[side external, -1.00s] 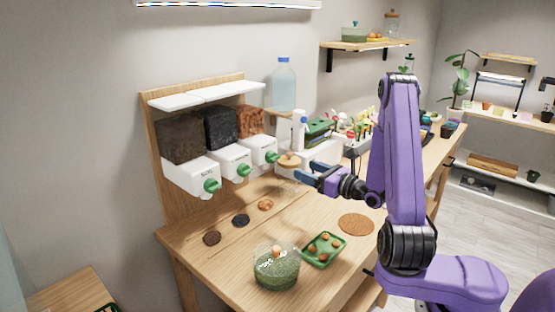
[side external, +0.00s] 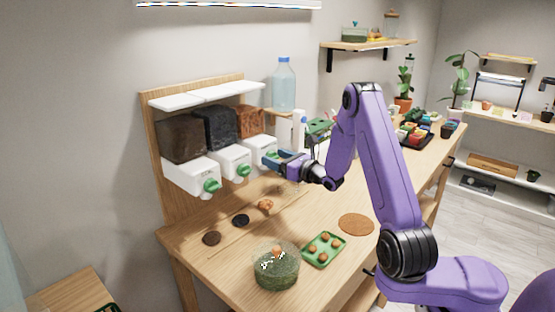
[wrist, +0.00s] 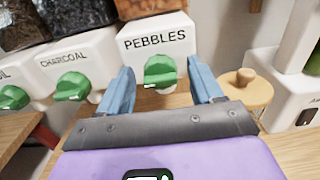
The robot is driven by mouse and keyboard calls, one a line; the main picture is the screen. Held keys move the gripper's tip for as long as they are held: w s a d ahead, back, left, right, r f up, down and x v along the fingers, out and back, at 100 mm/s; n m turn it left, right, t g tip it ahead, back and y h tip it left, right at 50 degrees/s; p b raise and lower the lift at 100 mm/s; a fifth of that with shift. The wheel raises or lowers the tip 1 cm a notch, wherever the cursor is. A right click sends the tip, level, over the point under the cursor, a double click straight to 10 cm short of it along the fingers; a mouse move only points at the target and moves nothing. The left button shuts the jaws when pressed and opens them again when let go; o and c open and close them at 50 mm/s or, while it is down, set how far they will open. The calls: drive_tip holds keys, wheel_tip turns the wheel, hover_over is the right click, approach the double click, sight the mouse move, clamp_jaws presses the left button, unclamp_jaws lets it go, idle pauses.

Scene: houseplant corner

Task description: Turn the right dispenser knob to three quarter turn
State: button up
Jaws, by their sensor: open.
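The right dispenser is the white box labelled PEBBLES (wrist: 158,38), with reddish pebbles (side external: 250,121) in its clear bin. Its green knob (wrist: 160,72) lies between my gripper's two blue fingers in the wrist view, with its ridge roughly level. My gripper (wrist: 166,88) is open, with a gap on each side of the knob. In the side view my gripper (side external: 279,160) is at the front of the right dispenser and hides most of that knob. The middle knob (side external: 243,170) and left knob (side external: 212,186) are green too.
The charcoal dispenser (wrist: 75,62) is close on the left.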

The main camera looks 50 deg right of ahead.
drive_tip(key=c, duration=1)
drive_tip(key=shift+n, duration=0.6)
drive_tip(key=shift+c, duration=0.2)
drive_tip(key=o, duration=1)
drive_tip(key=shift+o, duration=0.2)
drive_tip(key=shift+s, duration=0.1)
drive_tip(key=s, duration=1.7)
drive_tip(key=shift+s, duration=0.15)
